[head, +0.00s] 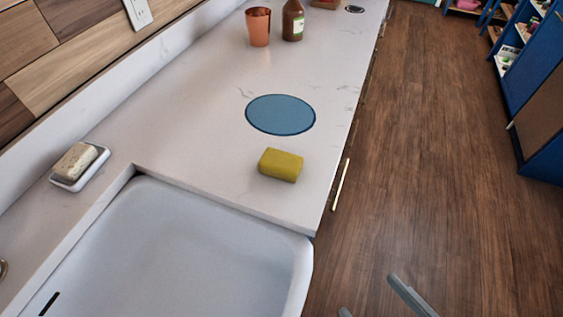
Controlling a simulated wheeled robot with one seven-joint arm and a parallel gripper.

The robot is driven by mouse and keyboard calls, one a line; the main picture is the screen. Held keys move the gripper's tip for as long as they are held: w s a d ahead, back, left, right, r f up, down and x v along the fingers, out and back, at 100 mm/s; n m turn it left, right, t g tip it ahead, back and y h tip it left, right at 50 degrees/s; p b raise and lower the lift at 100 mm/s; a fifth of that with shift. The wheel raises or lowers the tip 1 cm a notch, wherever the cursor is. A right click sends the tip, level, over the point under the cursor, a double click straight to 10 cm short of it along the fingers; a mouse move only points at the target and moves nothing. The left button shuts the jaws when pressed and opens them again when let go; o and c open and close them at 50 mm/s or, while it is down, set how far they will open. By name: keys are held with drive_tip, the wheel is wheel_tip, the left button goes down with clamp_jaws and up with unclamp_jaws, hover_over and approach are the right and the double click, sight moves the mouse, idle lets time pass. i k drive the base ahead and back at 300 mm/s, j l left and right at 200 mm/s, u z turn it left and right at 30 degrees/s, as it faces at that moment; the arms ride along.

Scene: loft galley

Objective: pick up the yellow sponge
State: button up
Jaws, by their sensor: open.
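The yellow sponge (281,165) lies flat on the white marbled countertop (190,130), between the sink and a blue round mat, near the counter's right edge. It is fully visible and nothing touches it from above. My gripper (375,305) shows only in part at the bottom edge, as two grey finger tips with a gap between them. It is open and empty, over the wooden floor side, apart from the sponge and nearer to me. The rest of my gripper is out of the picture.
The white sink (190,250) fills the lower left. A blue round mat (280,115) lies behind the sponge. A soap bar (75,162) rests in a white dish at left. A copper cup (258,27) and brown bottle (293,20) stand farther back. Cabinet handles (341,185) line the counter front.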

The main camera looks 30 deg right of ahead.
sight(284, 165)
drive_tip(key=l+u, duration=0.25)
drive_tip(key=l, duration=0.3)
drive_tip(key=l+u, duration=0.2)
drive_tip(key=l, duration=0.35)
drive_tip(key=k+l+u, duration=0.25)
drive_tip(key=l, duration=0.3)
drive_tip(key=i+l, duration=0.05)
drive_tip(key=i, duration=0.05)
